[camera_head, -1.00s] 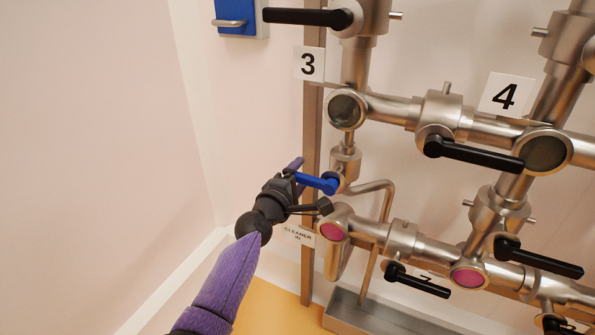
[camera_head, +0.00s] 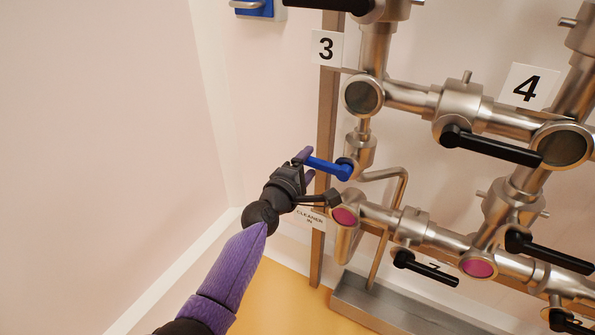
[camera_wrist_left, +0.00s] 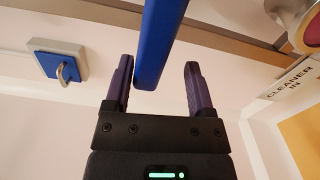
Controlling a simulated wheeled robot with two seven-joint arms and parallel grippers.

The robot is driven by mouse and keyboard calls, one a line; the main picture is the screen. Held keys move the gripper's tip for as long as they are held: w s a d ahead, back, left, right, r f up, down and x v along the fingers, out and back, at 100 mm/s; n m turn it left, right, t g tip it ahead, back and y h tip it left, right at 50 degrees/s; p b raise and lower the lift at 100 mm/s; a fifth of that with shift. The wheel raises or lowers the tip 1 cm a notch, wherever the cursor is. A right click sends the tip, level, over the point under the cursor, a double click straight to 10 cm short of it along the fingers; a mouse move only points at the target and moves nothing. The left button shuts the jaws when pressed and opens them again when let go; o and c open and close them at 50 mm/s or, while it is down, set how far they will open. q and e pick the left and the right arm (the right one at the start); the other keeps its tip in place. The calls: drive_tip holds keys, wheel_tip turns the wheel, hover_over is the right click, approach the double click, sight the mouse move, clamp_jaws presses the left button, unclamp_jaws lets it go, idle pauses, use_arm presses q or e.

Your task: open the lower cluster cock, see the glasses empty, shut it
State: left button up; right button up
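A blue lever handle (camera_head: 330,167) sits on a small steel valve above the CLEANER IN label. My left gripper (camera_head: 306,164) is at the handle's free left end. In the left wrist view, my left gripper (camera_wrist_left: 158,75) is open, and the blue handle (camera_wrist_left: 158,40) reaches down between the finger lines, nearer the left finger; I cannot tell if it touches. Two lower sight glasses, the left (camera_head: 344,216) and the right (camera_head: 478,268), show pink. Two upper glasses, the left (camera_head: 363,96) and the right (camera_head: 563,147), look dark grey. My right gripper is out of view.
Black levers sit on the lower pipe (camera_head: 426,268), at lower right (camera_head: 548,254) and on the upper pipe (camera_head: 497,149). A steel trough (camera_head: 372,304) lies below. A blue plate with a hook (camera_wrist_left: 58,62) is on the wall. The left side is clear.

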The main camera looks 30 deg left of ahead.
use_arm(q)
drive_tip(key=s+p, duration=0.2)
drive_tip(key=s, duration=0.6)
drive_tip(key=shift+a, duration=0.15)
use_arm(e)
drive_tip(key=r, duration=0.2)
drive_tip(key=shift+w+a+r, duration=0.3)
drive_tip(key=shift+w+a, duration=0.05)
